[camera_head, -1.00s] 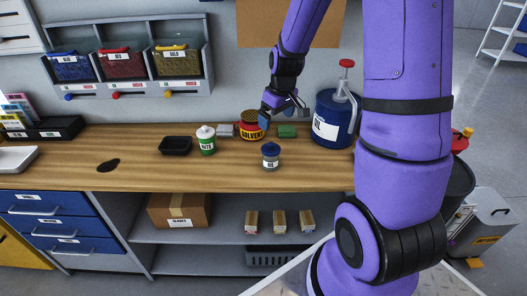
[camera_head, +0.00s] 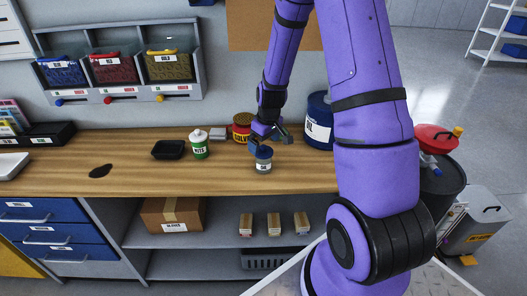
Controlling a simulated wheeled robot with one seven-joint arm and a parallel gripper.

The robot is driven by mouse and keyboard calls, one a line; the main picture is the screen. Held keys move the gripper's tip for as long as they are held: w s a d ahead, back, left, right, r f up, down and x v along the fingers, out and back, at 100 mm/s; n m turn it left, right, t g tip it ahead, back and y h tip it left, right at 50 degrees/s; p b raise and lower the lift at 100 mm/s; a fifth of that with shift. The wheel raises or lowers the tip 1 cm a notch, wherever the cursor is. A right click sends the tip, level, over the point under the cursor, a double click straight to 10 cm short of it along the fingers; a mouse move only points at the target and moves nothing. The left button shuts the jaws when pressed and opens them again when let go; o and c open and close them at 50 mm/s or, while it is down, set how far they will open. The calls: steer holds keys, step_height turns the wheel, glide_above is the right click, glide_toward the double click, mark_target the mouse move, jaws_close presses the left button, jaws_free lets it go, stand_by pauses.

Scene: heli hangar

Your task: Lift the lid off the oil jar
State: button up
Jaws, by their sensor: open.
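The small oil jar (camera_head: 263,166) stands upright near the front edge of the wooden workbench (camera_head: 220,178). Its blue-grey lid (camera_head: 264,152) sits on top. My gripper (camera_head: 272,138) is open and empty, just above and slightly behind the lid. It appears apart from the lid, but the gap is too small to be sure. The far finger is partly hidden by my purple wrist.
A red-and-yellow solvent can (camera_head: 241,128) stands close behind my gripper. A green-labelled white bottle (camera_head: 200,147) and a black tray (camera_head: 168,150) are to the left. A large blue oil drum (camera_head: 318,130) stands right, partly behind my arm. A dark spill (camera_head: 100,171) lies far left.

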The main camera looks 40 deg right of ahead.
mark_target(264, 146)
steer(key=shift+w+f, duration=0.15)
steer(key=shift+f, duration=0.55)
steer(key=shift+w+f, duration=0.15)
steer(key=shift+f, duration=0.55)
steer(key=c, duration=0.9)
step_height(264, 146, up, 10)
steer(key=shift+f, duration=0.1)
steer(key=shift+s, duration=0.1)
